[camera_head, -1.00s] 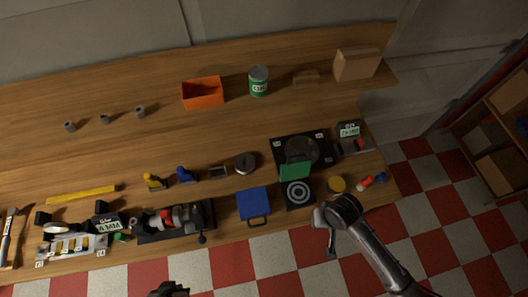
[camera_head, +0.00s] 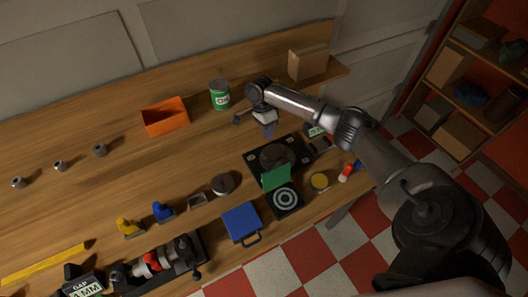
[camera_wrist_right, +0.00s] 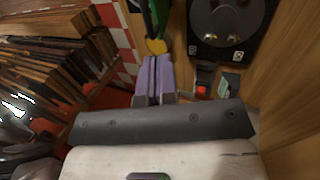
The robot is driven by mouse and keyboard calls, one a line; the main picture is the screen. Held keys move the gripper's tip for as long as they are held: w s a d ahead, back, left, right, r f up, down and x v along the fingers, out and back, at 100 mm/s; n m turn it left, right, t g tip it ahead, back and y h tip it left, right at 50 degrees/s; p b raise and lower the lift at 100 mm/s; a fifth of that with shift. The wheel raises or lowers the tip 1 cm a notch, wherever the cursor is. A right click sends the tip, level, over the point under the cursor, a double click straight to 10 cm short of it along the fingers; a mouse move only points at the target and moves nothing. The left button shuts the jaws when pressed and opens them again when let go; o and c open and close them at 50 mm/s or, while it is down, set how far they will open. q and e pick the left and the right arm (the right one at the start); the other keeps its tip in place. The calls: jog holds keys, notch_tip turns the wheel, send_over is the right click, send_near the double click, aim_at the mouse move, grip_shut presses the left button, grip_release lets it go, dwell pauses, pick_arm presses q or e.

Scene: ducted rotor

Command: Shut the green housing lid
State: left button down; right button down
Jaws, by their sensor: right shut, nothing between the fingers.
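The green housing lid (camera_head: 276,178) stands raised at the back edge of a small black housing (camera_head: 287,203). The housing's face with pale rings is uncovered. In the right wrist view a green upright piece (camera_wrist_right: 158,18), likely the lid, shows nearly edge-on beyond my fingers. My right gripper (camera_head: 268,131) is shut and empty, with purple fingers pointing down. It is above the back edge of the black plate with a dark disc, behind the lid and apart from it. Its fingers (camera_wrist_right: 153,78) also show in the wrist view. My left gripper is out of view.
The black plate (camera_head: 252,164) lies behind the lid. A blue panel with a handle (camera_head: 240,222) lies left of the housing. A yellow round piece (camera_head: 319,181) and a red-and-white piece (camera_head: 345,173) are right. A green can (camera_head: 219,95) and orange bin (camera_head: 165,117) stand behind.

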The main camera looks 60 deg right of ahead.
jog(key=p+x, duration=0.1)
jog(key=x, duration=0.8)
jog(key=shift+f, duration=0.3)
jog(key=shift+r, duration=0.1)
